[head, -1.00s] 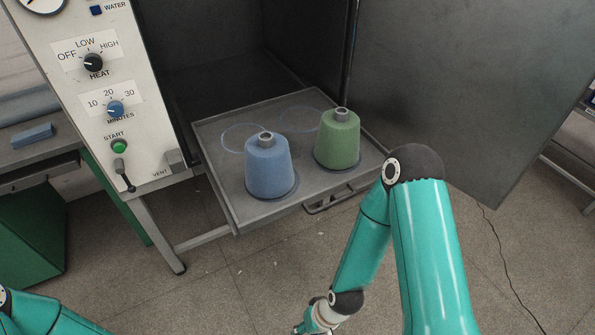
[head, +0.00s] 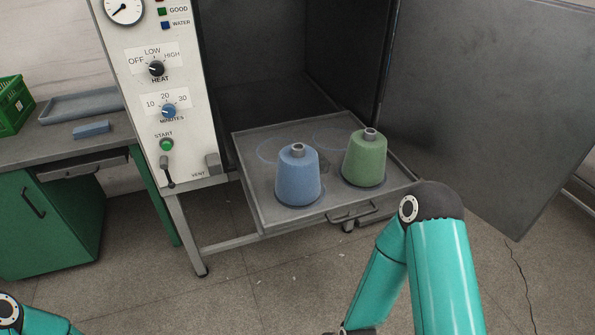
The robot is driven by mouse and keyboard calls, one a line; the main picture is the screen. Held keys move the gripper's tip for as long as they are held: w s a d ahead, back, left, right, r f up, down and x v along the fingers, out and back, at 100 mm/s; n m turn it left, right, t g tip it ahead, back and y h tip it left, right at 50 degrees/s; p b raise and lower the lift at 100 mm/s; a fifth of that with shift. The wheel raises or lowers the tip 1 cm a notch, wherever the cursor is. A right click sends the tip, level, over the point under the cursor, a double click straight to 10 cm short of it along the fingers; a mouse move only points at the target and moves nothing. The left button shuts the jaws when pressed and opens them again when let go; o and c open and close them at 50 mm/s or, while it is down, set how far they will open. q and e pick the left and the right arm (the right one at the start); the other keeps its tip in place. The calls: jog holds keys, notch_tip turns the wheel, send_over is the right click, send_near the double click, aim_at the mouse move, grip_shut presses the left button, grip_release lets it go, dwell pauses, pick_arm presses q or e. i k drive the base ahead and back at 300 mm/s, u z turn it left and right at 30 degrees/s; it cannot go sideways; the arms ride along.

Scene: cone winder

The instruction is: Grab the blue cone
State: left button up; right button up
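The blue cone (head: 298,177) stands upright on the front part of a grey pull-out tray (head: 278,222), with a grey tip at its top. A green cone (head: 364,160) stands upright to its right on the same tray, a little apart from it. My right arm comes in from the lower right, in front of the tray and apart from the cones. Its gripper is below the picture's edge. My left arm shows only at the lower left corner, and its gripper is out of view.
The cabinet door (head: 485,100) stands open on the right. The control panel (head: 158,95) with dials and a lever is left of the tray. A tray handle (head: 353,212) sticks out in front. A green crate (head: 12,105) and a blue block (head: 91,129) are on the left bench.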

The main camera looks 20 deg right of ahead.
aim_at(298, 181)
jog(key=i, duration=0.9)
jog(key=z, duration=0.2)
jog(key=k, duration=0.9)
jog(key=u, duration=0.2)
jog(key=i, duration=1.15)
jog(key=z, duration=0.1)
